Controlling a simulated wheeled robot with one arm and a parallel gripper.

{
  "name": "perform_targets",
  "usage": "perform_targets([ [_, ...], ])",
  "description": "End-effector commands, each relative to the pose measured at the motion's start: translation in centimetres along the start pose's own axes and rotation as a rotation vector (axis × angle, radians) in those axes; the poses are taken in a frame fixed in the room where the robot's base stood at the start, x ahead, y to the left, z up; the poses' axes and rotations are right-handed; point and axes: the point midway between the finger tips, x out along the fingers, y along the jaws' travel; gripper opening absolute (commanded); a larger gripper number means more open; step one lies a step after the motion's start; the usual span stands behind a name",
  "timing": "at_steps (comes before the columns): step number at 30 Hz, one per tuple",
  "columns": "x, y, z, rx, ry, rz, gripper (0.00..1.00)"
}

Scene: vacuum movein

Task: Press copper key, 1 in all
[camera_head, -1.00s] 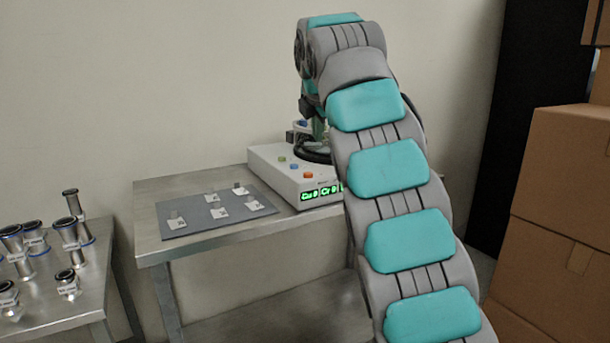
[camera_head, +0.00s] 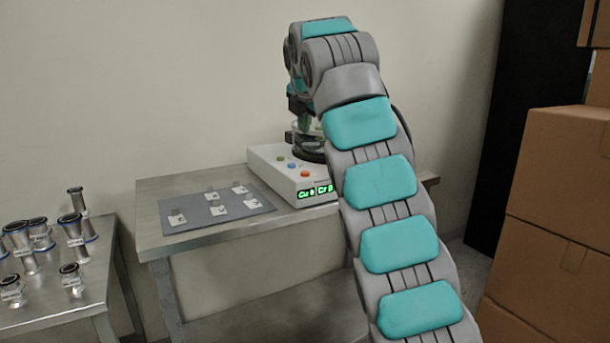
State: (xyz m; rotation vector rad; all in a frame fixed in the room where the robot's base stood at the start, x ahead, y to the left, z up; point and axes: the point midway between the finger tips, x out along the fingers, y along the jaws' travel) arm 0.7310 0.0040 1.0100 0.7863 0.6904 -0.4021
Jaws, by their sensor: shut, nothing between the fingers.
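A white coating machine (camera_head: 268,163) stands at the right end of the table's visible top.
A grey mat (camera_head: 185,226) with several small labelled samples lies on the metal table (camera_head: 165,188), left of the machine. Another metal table (camera_head: 75,305) at far left holds several metal fittings. Cardboard boxes (camera_head: 560,200) are stacked at right. My arm hides the machine's right side.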

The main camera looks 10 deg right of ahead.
Motion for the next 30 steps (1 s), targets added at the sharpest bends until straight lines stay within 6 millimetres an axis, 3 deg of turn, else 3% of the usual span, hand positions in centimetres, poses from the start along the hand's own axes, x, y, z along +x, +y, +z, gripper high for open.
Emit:
perform_targets([
  [18, 5.3, -3.9, -3.9, 0.000, -0.001, 0.001, 0.00],
  [30, 5.7, -4.2, -4.2, 0.001, 0.000, 0.000, 0.00],
])
